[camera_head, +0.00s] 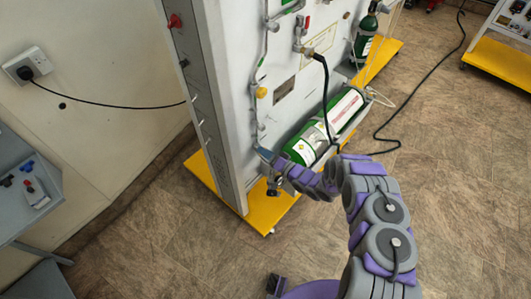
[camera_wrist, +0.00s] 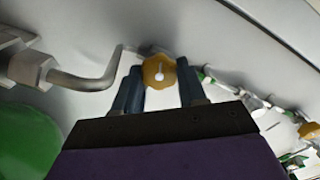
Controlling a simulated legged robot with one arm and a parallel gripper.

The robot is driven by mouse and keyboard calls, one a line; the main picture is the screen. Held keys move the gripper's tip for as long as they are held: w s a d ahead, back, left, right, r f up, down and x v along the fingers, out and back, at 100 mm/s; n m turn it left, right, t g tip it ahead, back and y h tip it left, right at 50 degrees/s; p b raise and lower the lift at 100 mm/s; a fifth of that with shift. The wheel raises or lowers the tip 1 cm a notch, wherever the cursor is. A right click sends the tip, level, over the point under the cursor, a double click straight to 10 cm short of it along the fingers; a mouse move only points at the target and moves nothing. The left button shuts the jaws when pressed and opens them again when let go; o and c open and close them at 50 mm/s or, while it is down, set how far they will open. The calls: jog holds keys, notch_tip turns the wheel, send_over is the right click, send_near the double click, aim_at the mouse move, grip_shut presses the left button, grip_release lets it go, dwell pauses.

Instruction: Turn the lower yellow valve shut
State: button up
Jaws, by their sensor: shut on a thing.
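The lower yellow valve (camera_wrist: 159,72) is a small scalloped knob with a pale mark on its face, in the middle of the wrist view. My gripper (camera_wrist: 160,82) is shut on it, with one dark finger on each side. In the head view my gripper (camera_head: 264,154) reaches low on the grey panel (camera_head: 234,75). The lower valve is hidden there by my gripper. A second yellow valve (camera_head: 261,92) sits higher on the panel's pipe. A yellow valve also shows at the right edge of the wrist view (camera_wrist: 309,131).
A green and white cylinder (camera_head: 325,127) lies beside my arm on the yellow base (camera_head: 267,211). A bent metal pipe (camera_wrist: 85,82) runs just left of the fingers. A black hose (camera_head: 325,85) hangs down the panel. The brown floor is open to the right.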

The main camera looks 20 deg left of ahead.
jog(key=shift+w+d, duration=0.2)
jog(key=o, duration=0.8)
jog(key=shift+f, duration=0.1)
jog(key=shift+o, duration=1.3)
jog(key=shift+a, duration=0.1)
jog(key=shift+s, duration=0.1)
jog(key=p+v, duration=0.2)
jog(key=v, duration=1.5)
jog(key=shift+d+p, duration=0.25)
jog(key=shift+p, duration=0.15)
jog(key=shift+s, duration=0.1)
